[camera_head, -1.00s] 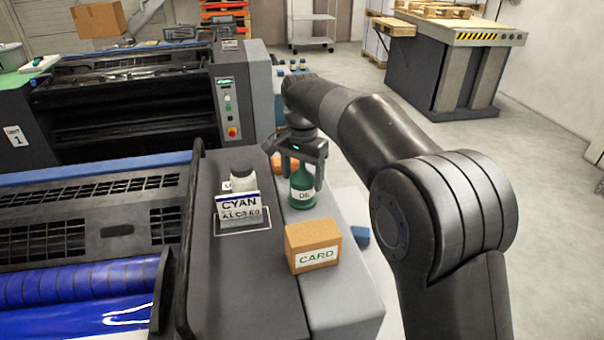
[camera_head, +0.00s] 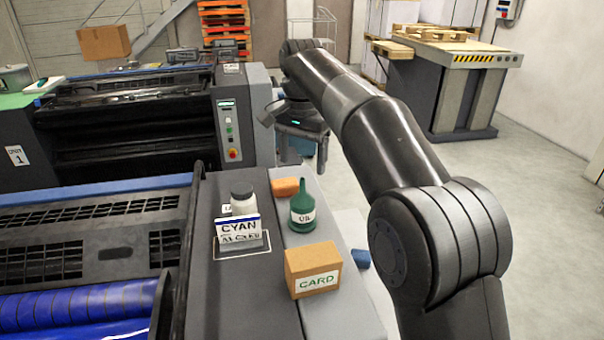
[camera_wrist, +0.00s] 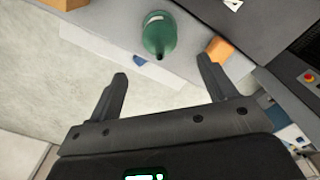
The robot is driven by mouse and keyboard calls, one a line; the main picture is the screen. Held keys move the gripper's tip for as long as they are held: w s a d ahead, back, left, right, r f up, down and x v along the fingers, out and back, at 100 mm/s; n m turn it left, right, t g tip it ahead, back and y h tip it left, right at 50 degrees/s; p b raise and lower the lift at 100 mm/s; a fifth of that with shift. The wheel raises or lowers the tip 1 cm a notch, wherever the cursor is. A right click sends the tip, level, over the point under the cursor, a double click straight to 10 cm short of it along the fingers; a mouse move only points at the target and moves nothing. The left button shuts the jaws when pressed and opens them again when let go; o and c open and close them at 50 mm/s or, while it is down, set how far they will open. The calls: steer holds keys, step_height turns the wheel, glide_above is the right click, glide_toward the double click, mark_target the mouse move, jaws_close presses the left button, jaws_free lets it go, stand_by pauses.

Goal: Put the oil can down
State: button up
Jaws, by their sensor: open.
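The green oil can (camera_head: 303,212) with a white label stands upright on the light grey strip (camera_head: 340,295) along the right side of the press. In the wrist view the oil can (camera_wrist: 159,36) shows beyond the fingertips, apart from them. My gripper (camera_head: 300,135) is open and empty, above and behind the can in the head view. Its two fingers (camera_wrist: 160,75) are spread wide in the wrist view with nothing between them.
A CARD box (camera_head: 313,270) stands in front of the can and an orange block (camera_head: 285,187) lies behind it. Open floor (camera_head: 500,220) lies to the right.

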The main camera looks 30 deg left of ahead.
steer(key=shift+r, duration=0.5)
steer(key=d+r+t+y, duration=0.1)
steer(key=d+r, duration=0.1)
steer(key=d, duration=1.3)
steer(key=d+r+t, duration=0.2)
steer(key=d, duration=1.3)
steer(key=s+d+f+t, duration=0.1)
steer(key=s+d+f, duration=0.5)
steer(key=s+d, duration=0.3)
steer(key=s+d+f+t+h, duration=0.1)
steer(key=s+d+f, duration=0.6)
steer(key=s+d, duration=0.2)
steer(key=shift+s+d+t, duration=0.15)
steer(key=shift+d+t, duration=0.15)
steer(key=shift+d, duration=0.85)
